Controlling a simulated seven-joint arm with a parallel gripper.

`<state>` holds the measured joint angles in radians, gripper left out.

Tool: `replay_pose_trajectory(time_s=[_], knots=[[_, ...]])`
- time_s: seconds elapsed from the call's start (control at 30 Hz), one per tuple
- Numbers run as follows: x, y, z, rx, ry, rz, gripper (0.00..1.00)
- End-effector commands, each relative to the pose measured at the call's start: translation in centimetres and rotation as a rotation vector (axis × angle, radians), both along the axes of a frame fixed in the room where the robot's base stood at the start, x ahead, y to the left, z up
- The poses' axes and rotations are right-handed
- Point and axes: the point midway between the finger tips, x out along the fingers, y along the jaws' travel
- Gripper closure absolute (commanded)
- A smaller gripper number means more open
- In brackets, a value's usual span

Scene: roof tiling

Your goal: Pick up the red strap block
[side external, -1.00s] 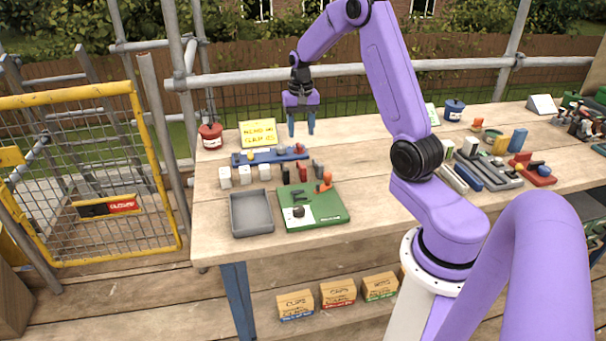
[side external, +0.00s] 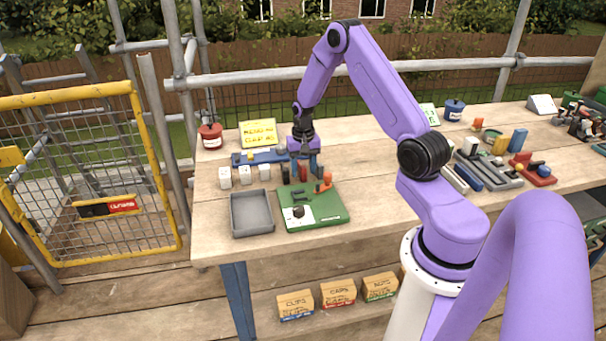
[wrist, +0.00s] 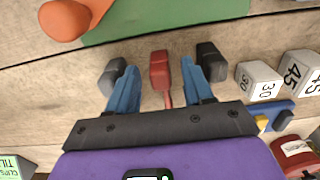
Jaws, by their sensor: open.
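The red strap block (wrist: 160,72) stands in the wrist view between the two blue fingers of my gripper (wrist: 161,80), with a narrow strip reaching down from it. A gap shows on each side, so the open fingers are beside the block and apart from it. In the side external view the red block (side external: 303,173) is low between the fingertips of my gripper (side external: 302,171). Dark blocks stand just outside the fingers, one at the left (wrist: 112,76) and one at the right (wrist: 211,61). How far down the fingertips reach is hard to tell.
The green board (side external: 325,212) with an orange knob (side external: 327,177) lies just in front. A grey tray (side external: 251,230) is left of it. White number blocks (wrist: 258,80) stand near the dark block. A blue rack (side external: 247,158) lies behind.

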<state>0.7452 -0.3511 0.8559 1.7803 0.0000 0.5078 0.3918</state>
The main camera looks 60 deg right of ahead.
Motion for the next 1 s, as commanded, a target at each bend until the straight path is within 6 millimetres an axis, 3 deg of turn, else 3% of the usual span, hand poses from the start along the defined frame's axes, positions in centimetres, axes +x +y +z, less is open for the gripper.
replay_pose_trajectory(time_s=[0.13, 0.4, 0.43, 0.57, 0.6, 1.0], knots=[[0.1, 0.0, -1.4, 0.0, -0.001, 0.001, 0.49], [0.1, 0.0, -1.6, -0.001, -0.003, 0.0, 0.49], [0.1, 0.0, -1.6, -0.001, -0.003, 0.0, 0.52], [0.1, 0.0, -1.6, -0.001, -0.002, 0.0, 0.94], [0.1, 0.0, -1.6, -0.001, -0.002, 0.0, 1.0], [0.2, 0.0, -1.2, -0.001, -0.003, 0.0, 1.0]])
